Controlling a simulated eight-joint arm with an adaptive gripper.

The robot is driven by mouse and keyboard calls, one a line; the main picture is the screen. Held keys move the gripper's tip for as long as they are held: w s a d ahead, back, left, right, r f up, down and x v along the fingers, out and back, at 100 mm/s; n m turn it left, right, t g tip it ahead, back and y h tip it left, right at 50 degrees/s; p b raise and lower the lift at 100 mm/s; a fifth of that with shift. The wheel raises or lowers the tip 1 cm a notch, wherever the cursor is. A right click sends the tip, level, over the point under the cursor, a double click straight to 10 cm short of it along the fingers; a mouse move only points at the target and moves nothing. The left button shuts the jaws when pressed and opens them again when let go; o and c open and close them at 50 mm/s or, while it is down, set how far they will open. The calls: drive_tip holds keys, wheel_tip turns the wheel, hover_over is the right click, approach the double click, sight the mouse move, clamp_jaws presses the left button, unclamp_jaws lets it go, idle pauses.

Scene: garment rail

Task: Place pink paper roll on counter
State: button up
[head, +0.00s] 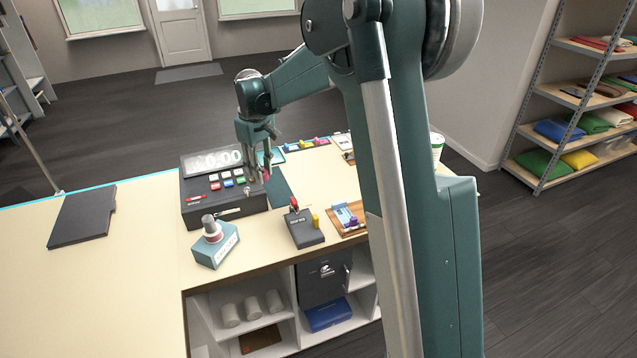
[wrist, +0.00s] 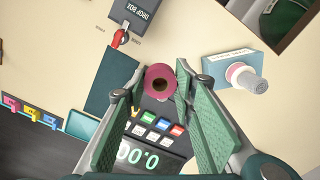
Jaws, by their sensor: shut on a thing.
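The pink paper roll (wrist: 160,80) is held between the fingertips of my gripper (wrist: 161,78) in the wrist view. Its open end with a dark core faces the camera. In the head view my gripper (head: 262,165) points down near the right part of the cash register, and only a small bit of pink (head: 267,174) shows at its fingers. The counter (head: 130,225) is pale, with broad bare areas. How high the roll is above the register or counter cannot be told.
The cash register (head: 230,213) stands close below my gripper. A blue-grey box with a stamp-like top (head: 212,245), a drop box (head: 305,232) and a tray with small items (head: 347,218) stand nearby. A dark flat board (head: 82,216) lies left; counter between is clear.

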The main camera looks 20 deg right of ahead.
drive_tip(key=s+d+m, duration=0.2)
drive_tip(key=d+m, duration=0.2)
drive_tip(key=d, duration=2.1)
drive_tip(key=s+d+m, duration=0.1)
drive_tip(key=d+m, duration=0.3)
drive_tip(key=d, duration=2.1)
wheel_tip(320, 180, down, 12)
drive_tip(key=shift+r, duration=0.2)
drive_tip(key=shift+s+f, duration=0.1)
drive_tip(key=shift+f, duration=0.05)
drive_tip(key=shift+f+p, duration=0.3)
drive_tip(key=shift+f, duration=2.7)
drive_tip(key=shift+f, duration=1.85)
drive_tip(key=shift+f, duration=0.2)
